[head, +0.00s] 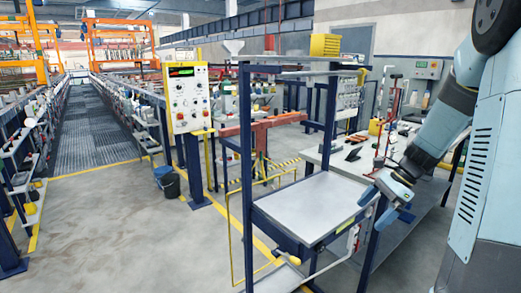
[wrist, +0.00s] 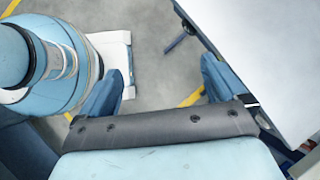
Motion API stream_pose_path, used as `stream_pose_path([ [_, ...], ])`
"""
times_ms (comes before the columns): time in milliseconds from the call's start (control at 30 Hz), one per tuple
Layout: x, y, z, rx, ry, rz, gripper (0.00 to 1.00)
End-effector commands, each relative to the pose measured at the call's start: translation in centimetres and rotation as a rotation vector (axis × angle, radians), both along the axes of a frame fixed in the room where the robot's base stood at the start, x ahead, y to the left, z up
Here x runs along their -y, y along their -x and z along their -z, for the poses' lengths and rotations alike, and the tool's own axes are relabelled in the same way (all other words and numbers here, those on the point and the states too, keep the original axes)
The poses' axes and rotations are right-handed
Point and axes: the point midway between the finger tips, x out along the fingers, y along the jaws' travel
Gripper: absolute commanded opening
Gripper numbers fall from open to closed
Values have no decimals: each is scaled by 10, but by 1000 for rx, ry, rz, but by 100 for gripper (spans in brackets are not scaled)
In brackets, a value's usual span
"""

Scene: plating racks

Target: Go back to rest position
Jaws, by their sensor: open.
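My gripper (head: 376,207) is at the lower right of the head view, at the end of my light-blue arm. Its two fingers are spread apart with nothing between them. It is beside the right edge of a metal-topped stand (head: 312,207) with dark blue posts. The pale stand top also fills the upper right corner of the wrist view (wrist: 280,50), close to the right finger. I cannot tell the exact gap.
A white workbench (head: 345,158) with tools stands behind the gripper. A control panel (head: 187,97) on a post and a dark bucket (head: 170,185) are left of centre. Plating racks (head: 35,125) line a grated aisle at left. The front left floor (head: 120,240) is clear.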

Motion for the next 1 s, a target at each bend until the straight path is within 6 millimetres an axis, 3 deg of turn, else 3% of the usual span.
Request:
stream_pose_path([
  [100,-17,15,-24,82,79,-125,98],
  [400,-48,57,-71,275,268,-436,98],
  [1000,-84,153,-137,645,639,-1039,98],
])
